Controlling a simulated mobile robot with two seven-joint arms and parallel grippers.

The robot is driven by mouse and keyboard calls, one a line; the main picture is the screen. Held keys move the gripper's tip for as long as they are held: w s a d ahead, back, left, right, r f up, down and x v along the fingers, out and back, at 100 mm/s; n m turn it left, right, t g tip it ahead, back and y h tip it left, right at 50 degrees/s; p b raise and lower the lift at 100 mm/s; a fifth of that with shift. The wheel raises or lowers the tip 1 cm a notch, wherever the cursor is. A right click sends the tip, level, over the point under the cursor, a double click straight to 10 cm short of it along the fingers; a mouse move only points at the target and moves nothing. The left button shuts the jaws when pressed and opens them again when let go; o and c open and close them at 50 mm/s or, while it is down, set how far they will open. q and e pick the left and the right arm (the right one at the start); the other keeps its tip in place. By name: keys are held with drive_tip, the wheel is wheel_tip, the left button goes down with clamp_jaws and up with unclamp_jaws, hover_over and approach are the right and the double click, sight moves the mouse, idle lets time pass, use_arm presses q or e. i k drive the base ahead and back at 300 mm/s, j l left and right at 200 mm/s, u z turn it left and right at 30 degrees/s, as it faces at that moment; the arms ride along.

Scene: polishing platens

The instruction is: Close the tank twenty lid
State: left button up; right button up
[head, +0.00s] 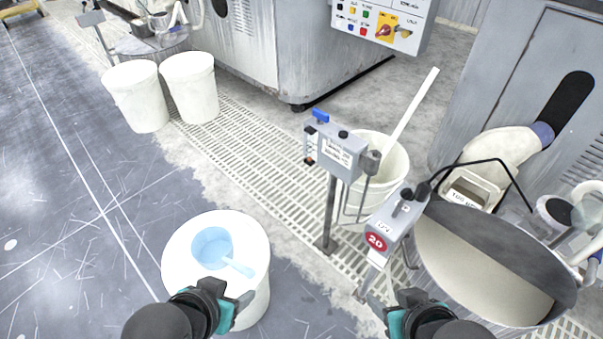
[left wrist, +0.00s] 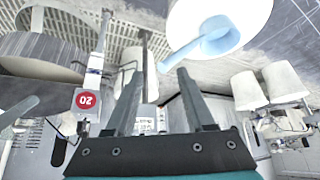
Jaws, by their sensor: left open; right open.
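Tank twenty (head: 480,305) is the round tank at the right of the head view, marked by a red "20" label (head: 376,242) on a grey post box. A dark grey sheet, seemingly its lid (head: 500,245), spans the far part of the round top; a pale beige area shows on the near side. I cannot tell the lid's exact angle. My left gripper (head: 222,298) is open and empty beside a white bucket, well left of the tank. My right gripper (head: 405,308) is open and empty, just left of the tank's near rim. The label also shows in the left wrist view (left wrist: 87,100).
A white bucket (head: 255,300) with a blue scoop (head: 215,248) on top stands by my left gripper. A post with a grey control box (head: 336,152) and a white bucket with a paddle (head: 390,175) stand left of the tank. Open floor lies at left.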

sight(506, 243)
drive_tip(key=z, duration=1.55)
drive_tip(key=i+l+u, duration=0.15)
drive_tip(key=i+l, duration=0.3)
drive_tip(key=i+l+u, duration=0.1)
drive_tip(key=i+l, duration=0.3)
drive_tip(key=l, duration=0.25)
